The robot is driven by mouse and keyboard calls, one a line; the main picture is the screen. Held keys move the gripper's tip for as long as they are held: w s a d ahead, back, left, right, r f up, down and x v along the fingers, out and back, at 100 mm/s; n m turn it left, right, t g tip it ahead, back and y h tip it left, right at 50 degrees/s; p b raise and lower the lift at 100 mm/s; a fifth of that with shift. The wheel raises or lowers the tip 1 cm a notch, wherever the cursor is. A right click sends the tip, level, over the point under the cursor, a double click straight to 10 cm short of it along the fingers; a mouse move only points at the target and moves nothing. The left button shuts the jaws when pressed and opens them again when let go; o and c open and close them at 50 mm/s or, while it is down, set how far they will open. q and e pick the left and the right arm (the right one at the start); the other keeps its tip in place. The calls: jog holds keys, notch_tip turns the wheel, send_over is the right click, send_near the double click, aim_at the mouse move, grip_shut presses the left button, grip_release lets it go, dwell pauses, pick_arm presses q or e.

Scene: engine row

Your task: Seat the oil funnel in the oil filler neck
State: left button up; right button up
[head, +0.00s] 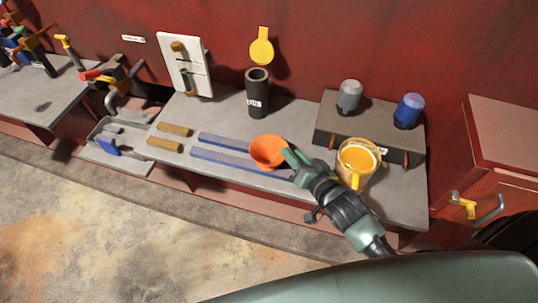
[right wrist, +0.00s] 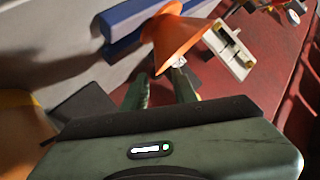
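The orange funnel (head: 268,150) is on the grey bench, by the blue bars, its wide mouth showing in the head view. In the right wrist view the funnel (right wrist: 176,38) is just beyond the fingertips. My right gripper (head: 288,156) is at the funnel's right rim; its two fingers (right wrist: 160,86) look apart, with no funnel wall clearly between them. Whether a finger touches the rim is unclear. A black upright open cylinder (head: 257,95) with a white label, apparently the filler neck, stands behind the funnel. My left gripper is not in view.
A glass jug of amber liquid (head: 356,162) stands close to the right of my gripper. A dark block (head: 330,128) carries grey and blue caps. Blue bars (head: 228,162) and wooden blocks (head: 164,144) lie left. A yellow disc (head: 262,50) is on the red wall.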

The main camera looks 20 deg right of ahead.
aim_at(269, 156)
jog(key=p+x, duration=0.1)
jog(key=x, duration=0.4)
jog(key=shift+a+f, duration=0.15)
jog(key=shift+f, duration=0.05)
jog(key=shift+c, duration=0.3)
grip_shut()
